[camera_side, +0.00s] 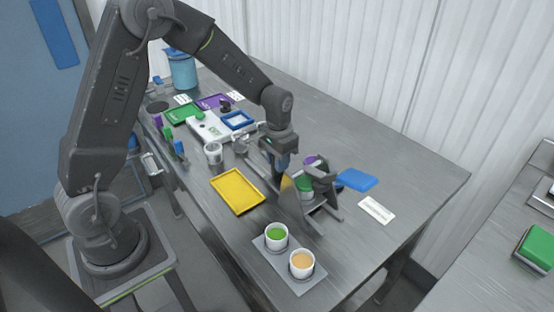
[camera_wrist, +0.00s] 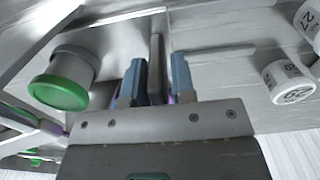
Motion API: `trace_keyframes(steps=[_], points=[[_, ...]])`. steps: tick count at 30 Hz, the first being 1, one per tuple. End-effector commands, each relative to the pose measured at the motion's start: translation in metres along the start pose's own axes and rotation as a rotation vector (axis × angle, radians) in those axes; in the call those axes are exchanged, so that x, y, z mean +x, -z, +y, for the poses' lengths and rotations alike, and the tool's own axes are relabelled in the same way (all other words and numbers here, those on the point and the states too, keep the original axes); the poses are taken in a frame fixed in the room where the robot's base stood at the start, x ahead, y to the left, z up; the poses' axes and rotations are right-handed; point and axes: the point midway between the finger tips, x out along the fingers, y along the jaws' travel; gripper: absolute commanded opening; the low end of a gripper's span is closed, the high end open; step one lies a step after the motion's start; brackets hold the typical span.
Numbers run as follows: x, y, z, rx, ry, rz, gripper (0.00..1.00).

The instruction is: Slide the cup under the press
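The press (camera_side: 325,190), a dark grey frame with sloping side plates, stands on the table right of my gripper. A cup with a green end (camera_side: 304,184) shows inside or just behind the frame; the frame partly hides it. What looks like the same cup (camera_wrist: 62,85) is left of the fingers in the wrist view, apart from them. My gripper (camera_side: 278,172) points down close to the press's left side. In the wrist view its two blue-grey fingers (camera_wrist: 156,82) stand apart, with a dark upright bar (camera_wrist: 156,62) showing between them. I see no contact with the bar.
A grey tray (camera_side: 290,279) in front holds a white cup with green content (camera_side: 276,235) and one with orange content (camera_side: 301,263). A yellow tray (camera_side: 238,212) lies left of the press. The back-right table is clear.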

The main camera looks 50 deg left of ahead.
Motion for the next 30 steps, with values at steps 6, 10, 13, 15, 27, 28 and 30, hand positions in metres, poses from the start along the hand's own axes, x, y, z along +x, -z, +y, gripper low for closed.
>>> trace_keyframes(steps=[6,10,13,15,27,28,30], points=[[0.000,0.000,0.000,0.000,0.000,-0.002,0.38],[0.000,-0.001,0.000,0.000,0.000,-0.002,0.38],[-0.003,0.000,0.000,0.000,0.000,-0.002,0.38],[-0.009,0.000,0.000,0.000,0.000,0.001,0.38],[-0.092,0.000,0.000,0.000,0.001,0.003,0.38],[-0.098,0.001,0.000,0.000,0.001,0.004,0.38],[-0.110,0.000,0.000,0.000,0.001,0.002,0.38]])
